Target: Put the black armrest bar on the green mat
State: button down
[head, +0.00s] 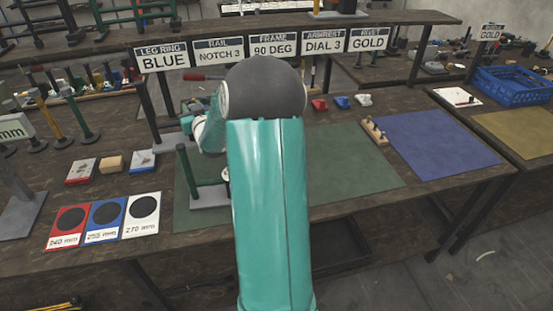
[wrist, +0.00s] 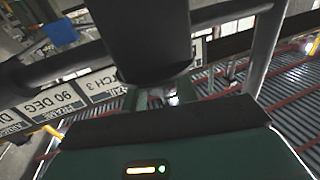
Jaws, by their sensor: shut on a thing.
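The green mat (head: 350,160) lies on the workbench in the head view, its middle hidden behind my teal arm. A dark green post (head: 188,172) on a grey base stands on its left part. In the wrist view my gripper (wrist: 157,97) is shut on a thick black bar (wrist: 145,40), which appears to be the armrest bar. It fills the upper middle of that view. In the head view my arm hides the bar and most of my gripper, so I cannot tell their height above the bench.
A blue mat (head: 435,142) lies right of the green one, with a wooden peg block (head: 374,131) between. Red, blue and white cards (head: 105,221) lie front left. A sign-bearing shelf (head: 215,35) crosses behind. A blue crate (head: 512,88) stands far right.

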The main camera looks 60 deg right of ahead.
jog(key=d+f, duration=0.1)
jog(key=d, duration=0.1)
jog(key=s+d+f, duration=0.1)
jog(key=d, duration=0.2)
jog(key=s+d+f, duration=0.1)
jog(key=d, duration=0.1)
jog(key=shift+s+d+f, duration=0.2)
jog(key=shift+d+f, duration=0.05)
jog(key=s+d+f, duration=0.1)
jog(key=d+f, duration=0.4)
jog(key=f, duration=0.4)
jog(key=shift+s+d+f, duration=0.2)
jog(key=shift+s+d, duration=0.1)
jog(key=shift+d, duration=0.05)
jog(key=shift+f, duration=0.1)
jog(key=c, duration=1.1)
grip_release()
jog(key=shift+f, duration=0.1)
jog(key=v, duration=0.7)
jog(key=shift+s+a, duration=0.15)
jog(key=shift+s, duration=0.1)
